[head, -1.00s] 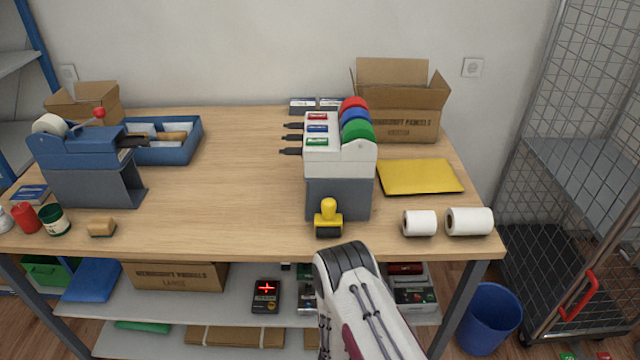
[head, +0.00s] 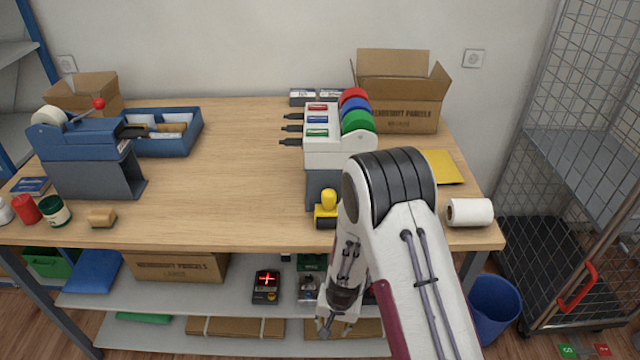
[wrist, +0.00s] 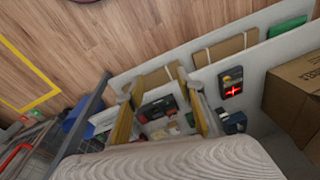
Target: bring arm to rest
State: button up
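My arm (head: 425,270) is raised at the front of the bench, bent at a black-ringed joint, and hides part of the counter behind it. My gripper (head: 328,330) hangs down in front of the lower shelf, below the tabletop edge. In the wrist view my gripper (wrist: 162,88) shows two fingers spread apart with nothing held between them. It looks open and empty, clear of the shelf items beyond it.
A blue bin (head: 492,310) and a wire cage trolley (head: 575,180) stand at the right. The tabletop's left middle is clear.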

jog(key=s+d+r+t, duration=0.1)
jog(key=s+d+r, duration=0.3)
jog(key=s+r, duration=0.4)
jog(key=s+d+r+n+t, duration=0.1)
jog(key=s+d+r, duration=0.4)
jog(key=r, duration=1.6)
jog(key=s+d+r+n+t, duration=0.1)
jog(key=s+d+r, duration=0.3)
jog(key=s+r, duration=0.6)
notch_tip(320, 180, up, 5)
jog(key=shift+s+d+f+t+h, duration=0.1)
jog(key=shift+s+d+t+h, duration=0.25)
jog(key=shift+t, duration=0.25)
jog(key=shift+w+d, duration=0.1)
jog(key=shift+w, duration=0.1)
jog(key=shift+c, duration=0.4)
dwell(1.0)
